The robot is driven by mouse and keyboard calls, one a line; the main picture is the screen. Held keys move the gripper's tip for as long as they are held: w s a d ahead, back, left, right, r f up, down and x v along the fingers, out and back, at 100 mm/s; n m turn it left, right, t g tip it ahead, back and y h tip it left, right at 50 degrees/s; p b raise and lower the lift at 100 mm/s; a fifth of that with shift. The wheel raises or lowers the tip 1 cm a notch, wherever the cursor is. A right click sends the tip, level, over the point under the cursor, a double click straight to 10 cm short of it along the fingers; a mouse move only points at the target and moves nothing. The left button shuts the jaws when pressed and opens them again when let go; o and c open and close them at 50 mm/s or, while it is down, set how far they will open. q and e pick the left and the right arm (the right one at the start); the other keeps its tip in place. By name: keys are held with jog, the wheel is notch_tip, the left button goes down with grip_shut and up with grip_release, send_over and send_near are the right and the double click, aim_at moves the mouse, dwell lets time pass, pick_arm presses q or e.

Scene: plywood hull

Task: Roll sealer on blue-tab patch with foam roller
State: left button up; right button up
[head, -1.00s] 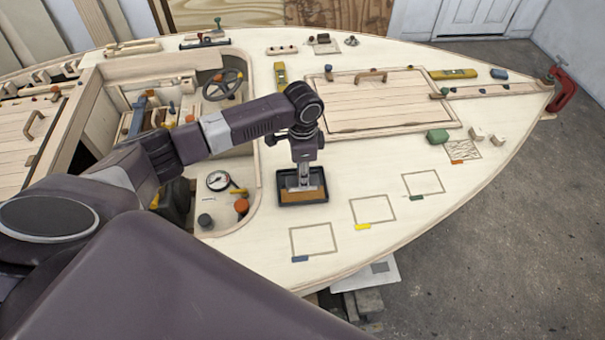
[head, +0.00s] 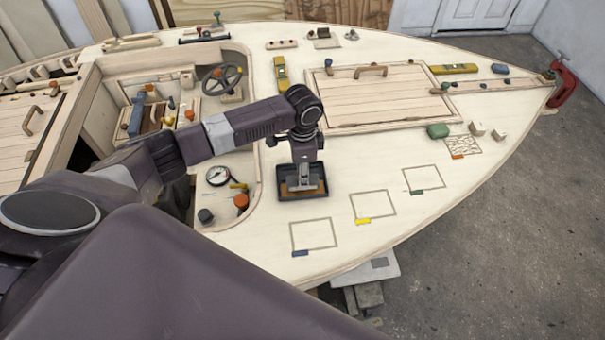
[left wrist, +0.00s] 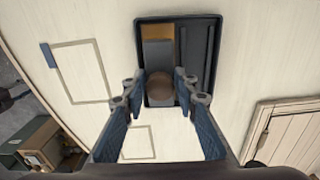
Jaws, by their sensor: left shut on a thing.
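My left gripper (head: 303,178) is shut on the foam roller and holds it down in a dark tray (head: 282,196) with orange-brown sealer (head: 314,191). In the left wrist view, the roller's round brown handle end (left wrist: 160,87) sits between the fingers, with a grey part of the roller (left wrist: 157,52) beyond it in the tray (left wrist: 212,25). The blue-tab patch (head: 314,234) is a bare outlined square near the hull edge, with a blue tab (head: 300,253) at its lower left. It also shows in the left wrist view (left wrist: 82,72), left of the tray. My right gripper is out of view.
Outlined patches with a yellow tab (head: 363,221) and a green tab (head: 417,192) lie to the right. An orange-tab patch (head: 462,145) carries wavy marks. A gauge (head: 217,175) and an orange knob (head: 241,201) stand left of the tray. Deck between tray and blue-tab patch is clear.

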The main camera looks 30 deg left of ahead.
pick_arm(q)
jog(key=shift+f, duration=0.35)
dwell(0.3)
jog(key=shift+f, duration=0.1)
dwell(1.8)
jog(key=shift+s, duration=0.1)
notch_tip(320, 180, up, 6)
jog(key=p, duration=0.6)
jog(key=shift+p, duration=0.35)
jog(key=shift+r+p, duration=0.5)
jog(key=shift+r, duration=0.6)
jog(key=shift+w+d, duration=0.1)
jog(key=shift+w, duration=0.1)
